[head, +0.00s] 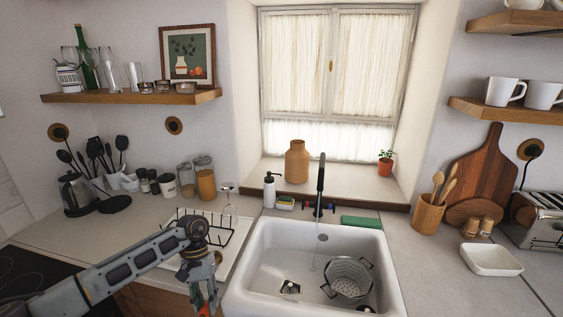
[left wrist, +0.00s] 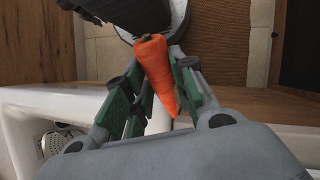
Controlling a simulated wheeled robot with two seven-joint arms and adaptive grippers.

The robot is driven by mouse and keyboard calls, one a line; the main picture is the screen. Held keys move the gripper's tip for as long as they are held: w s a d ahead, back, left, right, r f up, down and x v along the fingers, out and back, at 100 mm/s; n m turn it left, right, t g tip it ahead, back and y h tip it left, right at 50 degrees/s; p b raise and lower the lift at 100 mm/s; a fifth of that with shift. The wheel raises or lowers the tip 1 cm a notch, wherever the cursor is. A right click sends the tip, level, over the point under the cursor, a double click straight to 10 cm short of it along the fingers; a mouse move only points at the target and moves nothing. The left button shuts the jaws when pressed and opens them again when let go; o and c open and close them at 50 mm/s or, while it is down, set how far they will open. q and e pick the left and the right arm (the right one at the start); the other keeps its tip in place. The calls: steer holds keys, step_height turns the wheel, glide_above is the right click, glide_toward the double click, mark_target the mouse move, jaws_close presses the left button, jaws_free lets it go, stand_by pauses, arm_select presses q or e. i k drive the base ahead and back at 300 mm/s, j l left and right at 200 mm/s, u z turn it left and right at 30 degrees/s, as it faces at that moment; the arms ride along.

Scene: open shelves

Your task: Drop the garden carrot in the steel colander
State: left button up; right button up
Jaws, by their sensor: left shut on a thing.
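The orange garden carrot (left wrist: 156,68) is held between the green-padded fingers of my left gripper (left wrist: 152,100) in the left wrist view. Its thick end points up in that picture and its tip down. In the head view my left gripper (head: 205,300) hangs at the sink's front left, outside the basin, and only a bit of orange shows there. The steel colander (head: 350,277) sits inside the white sink, to the right of the gripper and apart from it. My right gripper is out of view.
The white sink (head: 258,258) has a raised rim between my left gripper and the colander. A black tap (head: 320,185) stands behind the basin with water running. A dish rack (head: 190,222) is left of the sink. A white dish (head: 491,260) is on the right counter.

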mark_target(347, 291)
steer(key=i+j+z, duration=0.1)
steer(key=z, duration=0.3)
steer(key=j+z, duration=0.25)
steer(key=z, duration=0.15)
steer(key=i+j+z, duration=0.1)
steer(key=z, duration=0.3)
steer(key=j+z, duration=0.55)
steer(key=z, duration=0.3)
